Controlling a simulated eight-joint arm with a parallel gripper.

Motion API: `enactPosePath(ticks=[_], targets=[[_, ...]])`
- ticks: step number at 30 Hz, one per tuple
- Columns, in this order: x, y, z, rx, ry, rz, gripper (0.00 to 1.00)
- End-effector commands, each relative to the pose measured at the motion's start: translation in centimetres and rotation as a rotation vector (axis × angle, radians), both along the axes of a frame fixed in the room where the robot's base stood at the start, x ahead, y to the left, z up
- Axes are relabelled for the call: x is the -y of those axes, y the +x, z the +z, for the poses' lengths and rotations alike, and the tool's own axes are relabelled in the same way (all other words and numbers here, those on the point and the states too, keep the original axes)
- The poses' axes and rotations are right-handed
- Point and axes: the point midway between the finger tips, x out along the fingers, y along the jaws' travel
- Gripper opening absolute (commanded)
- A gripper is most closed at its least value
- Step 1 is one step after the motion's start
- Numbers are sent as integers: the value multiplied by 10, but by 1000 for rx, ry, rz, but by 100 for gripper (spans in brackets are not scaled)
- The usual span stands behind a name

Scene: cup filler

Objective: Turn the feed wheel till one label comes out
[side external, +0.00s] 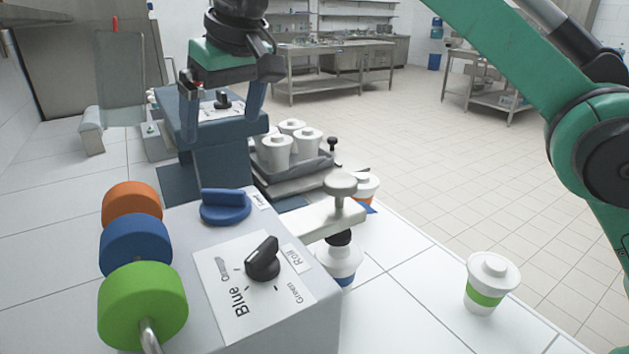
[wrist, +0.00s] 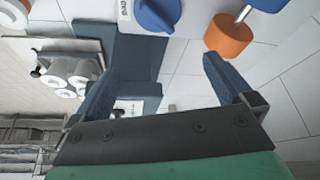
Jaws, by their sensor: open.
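The blue feed wheel (side external: 225,205) sits on top of the grey label machine (side external: 185,225), beside a small "Feed" tag. It also shows at the top edge of the wrist view (wrist: 158,12), partly cut off. My gripper (side external: 220,125) is open and empty, beyond and above the feed wheel, apart from it. Its two blue fingers are spread in the wrist view (wrist: 162,62). The black Roll selector (side external: 263,259) stands on a white plate with colour names; its exact setting is unclear. I see no label sticking out.
Orange (side external: 131,204), blue (side external: 135,244) and green (side external: 142,305) rolls hang left of the machine. A cup (side external: 340,262) stands under the press arm (side external: 318,220). A green-banded cup (side external: 491,283) stands right. A cup tray (side external: 305,172) and blue machine (side external: 222,160) are behind.

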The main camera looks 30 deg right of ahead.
Motion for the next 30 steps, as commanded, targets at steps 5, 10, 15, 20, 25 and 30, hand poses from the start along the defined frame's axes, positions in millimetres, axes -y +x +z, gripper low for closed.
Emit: enactPosePath(ticks=[5, 10, 15, 20, 25, 30], targets=[[24, -4, 13, 17, 9, -30, 100], [49, -12, 26, 35, 18, -63, 100], [77, -24, 35, 59, 26, -99, 100], [102, -39, 41, 81, 32, -134, 100], [127, -57, 43, 105, 36, -170, 100], [149, -77, 41, 129, 41, -208, 100]])
